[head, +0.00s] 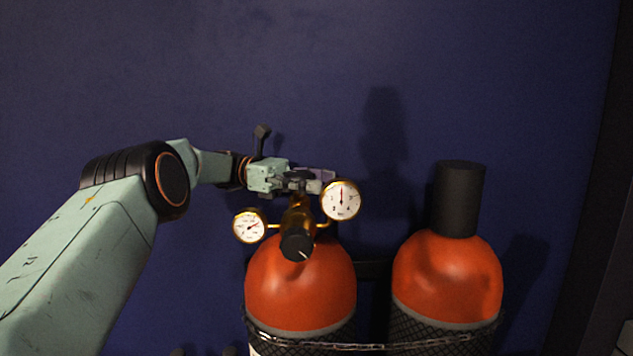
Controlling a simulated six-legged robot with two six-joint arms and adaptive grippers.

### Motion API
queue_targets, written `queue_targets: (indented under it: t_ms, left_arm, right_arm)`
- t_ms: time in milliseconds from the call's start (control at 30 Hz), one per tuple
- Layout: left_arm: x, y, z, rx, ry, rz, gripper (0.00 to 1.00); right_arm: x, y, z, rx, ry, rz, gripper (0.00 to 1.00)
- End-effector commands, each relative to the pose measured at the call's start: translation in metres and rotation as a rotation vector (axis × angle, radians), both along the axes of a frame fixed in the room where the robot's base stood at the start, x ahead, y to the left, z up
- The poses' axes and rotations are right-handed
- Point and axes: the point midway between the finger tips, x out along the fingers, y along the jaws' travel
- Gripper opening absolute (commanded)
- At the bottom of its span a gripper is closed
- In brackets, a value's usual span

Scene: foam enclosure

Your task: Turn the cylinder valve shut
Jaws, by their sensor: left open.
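An orange gas cylinder (300,285) stands upright at the lower middle of the head view. On its top sits a brass regulator (297,215) with a black knob (297,246) facing me. A left gauge (250,226) and a right gauge (341,200) flank it. My left gripper (312,182) is open at the top of the regulator, behind and beside the right gauge. Its fingers overlap the valve area, which is mostly hidden. I cannot tell whether they touch the valve. My right gripper is not in view.
A second orange cylinder (447,275) with a black cap (459,198) stands to the right. A chain (375,346) runs across the front of both cylinders. A dark blue wall (320,70) is close behind them. The space above the cylinders is clear.

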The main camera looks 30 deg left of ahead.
Motion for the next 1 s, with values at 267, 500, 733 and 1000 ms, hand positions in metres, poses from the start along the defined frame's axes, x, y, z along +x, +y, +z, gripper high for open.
queue_targets:
  t_ms: [267,500,733,1000]
  left_arm:
    - [0.000,-0.001,0.024,0.001,-0.004,-0.001,0.59]
    - [0.000,-0.001,0.072,0.002,-0.005,0.001,0.59]
    - [0.000,-0.001,0.095,0.002,-0.002,0.000,0.59]
    - [0.000,-0.001,0.100,0.001,0.000,0.000,0.59]
  right_arm:
    - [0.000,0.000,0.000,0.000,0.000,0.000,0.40]
    - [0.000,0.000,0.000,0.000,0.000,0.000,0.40]
    - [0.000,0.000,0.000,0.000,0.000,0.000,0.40]
    - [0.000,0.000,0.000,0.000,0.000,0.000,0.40]
